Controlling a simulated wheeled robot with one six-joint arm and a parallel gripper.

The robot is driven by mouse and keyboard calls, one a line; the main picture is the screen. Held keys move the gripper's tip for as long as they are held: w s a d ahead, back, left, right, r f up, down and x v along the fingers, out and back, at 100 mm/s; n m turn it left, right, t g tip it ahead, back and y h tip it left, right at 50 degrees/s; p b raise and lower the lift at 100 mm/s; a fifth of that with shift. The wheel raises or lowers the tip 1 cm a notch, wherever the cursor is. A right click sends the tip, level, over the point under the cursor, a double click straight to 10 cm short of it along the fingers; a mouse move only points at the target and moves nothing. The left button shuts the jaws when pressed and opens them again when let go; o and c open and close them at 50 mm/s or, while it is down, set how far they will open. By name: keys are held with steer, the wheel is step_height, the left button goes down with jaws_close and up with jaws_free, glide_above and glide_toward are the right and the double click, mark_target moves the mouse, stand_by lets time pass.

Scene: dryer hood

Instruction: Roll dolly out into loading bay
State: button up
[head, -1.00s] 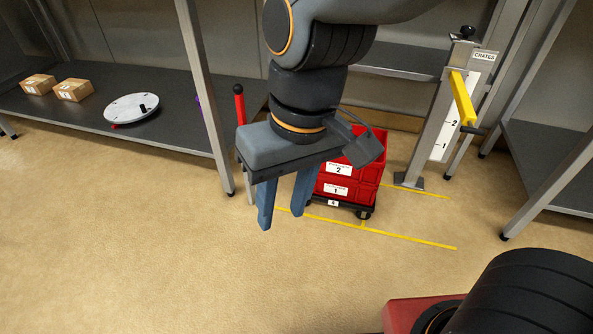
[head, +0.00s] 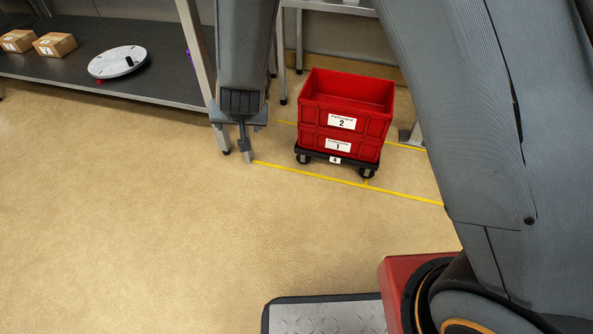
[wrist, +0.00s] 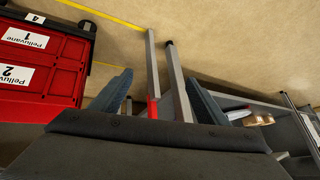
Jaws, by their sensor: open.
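The dolly (head: 316,155) is a low black platform on casters with a label reading 4. It stands on the floor by yellow lines and carries two stacked red crates (head: 322,118), labelled 1 and 2. The wrist view shows the crates (wrist: 45,72) at its left edge. My gripper (head: 240,123) is open, left of the dolly and apart from it. In the wrist view, a grey upright post (wrist: 151,65) with a red grip (wrist: 152,108) reaches between my open fingers. My palm hides the grip's end. The post's lower end shows below my gripper in the head view (head: 246,150).
Yellow floor lines (head: 320,177) run before and behind the dolly. A left shelf (head: 110,88) holds two boxes (head: 54,44) and a round grey disc (head: 117,62). A shelf leg stands close beside my gripper. The floor in front of the dolly is clear. My arm covers the right side.

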steer(key=w+d+f+m+t+h+b, duration=0.1)
steer(key=w+d+f+t, duration=0.1)
steer(key=w+f, duration=0.5)
steer(key=m+t+h+b, duration=0.2)
steer(key=t+h+b, duration=0.2)
steer(key=h+b, duration=0.15)
glide_toward(303, 160)
steer(key=shift+w+f+h+p, duration=0.25)
steer(key=shift+w+p, duration=0.2)
steer(key=shift+w, duration=0.15)
steer(key=shift+b+x, duration=2.2)
steer(key=shift+x, duration=1.7)
steer(key=shift+c, duration=0.5)
jaws_close()
